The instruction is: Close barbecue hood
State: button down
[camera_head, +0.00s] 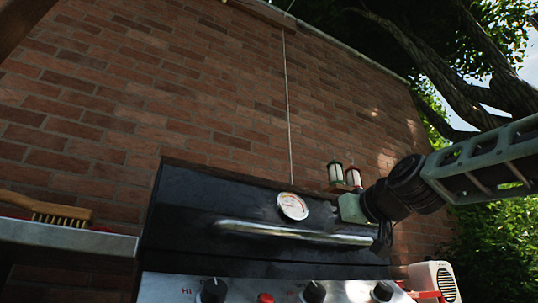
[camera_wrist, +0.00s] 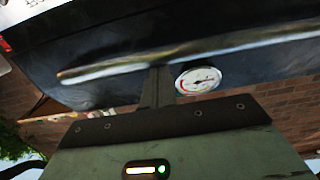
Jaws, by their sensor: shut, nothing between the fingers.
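The black barbecue hood (camera_head: 190,215) fills the lower middle of the head view, with a long silver handle (camera_head: 295,233) across its front and a round white dial (camera_head: 292,206) above the handle. The hood's front reaches down close to the control panel, and I see no open gap there. My gripper (camera_head: 352,208) is at the hood's upper right. In the wrist view my gripper (camera_wrist: 158,72) is shut and empty, its fingertips pointing at the handle (camera_wrist: 110,70) beside the dial (camera_wrist: 198,80). I cannot tell whether they touch the hood.
The control panel (camera_head: 240,290) with several knobs is below the hood. A side shelf (camera_head: 60,236) at the left holds a wooden brush (camera_head: 45,210). Two shakers (camera_head: 345,176) stand behind my gripper, and a small white and red device (camera_head: 432,277) is at lower right. A brick wall (camera_head: 200,90) rises behind.

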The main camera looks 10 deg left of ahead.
jog(key=shift+w+f, duration=0.25)
jog(key=shift+f, duration=0.75)
notch_tip(320, 180, up, 6)
jog(key=p, duration=0.5)
jog(key=f+b+v, duration=0.2)
jog(key=b+v, duration=0.1)
jog(key=v, duration=0.6)
jog(key=shift+s, duration=0.35)
jog(key=shift+f, duration=0.15)
jog(key=s+a+f+g+h+p, duration=0.1)
jog(key=s+a+f+g+p, duration=0.2)
jog(key=f, duration=0.5)
jog(key=s+a+f+g+h+p, duration=0.1)
jog(key=s+a+f+g+p, duration=0.2)
jog(key=f+p, duration=0.35)
jog(key=s+a+f+g+h+p, duration=0.1)
jog(key=s+f+g+h+p, duration=0.15)
jog(key=s+f, duration=0.45)
jog(key=s+d+f+g+h+p, duration=0.4)
jog(key=s+d+f+g+p, duration=0.3)
jog(key=s+f, duration=0.65)
notch_tip(320, 180, up, 39)
jog(key=s+d+t+p, duration=0.1)
jog(key=s+p, duration=0.1)
jog(key=p, duration=3.7)
jog(key=shift+d+f+n, duration=0.2)
jog(key=shift+d+n, duration=0.15)
jog(key=shift+n, duration=0.05)
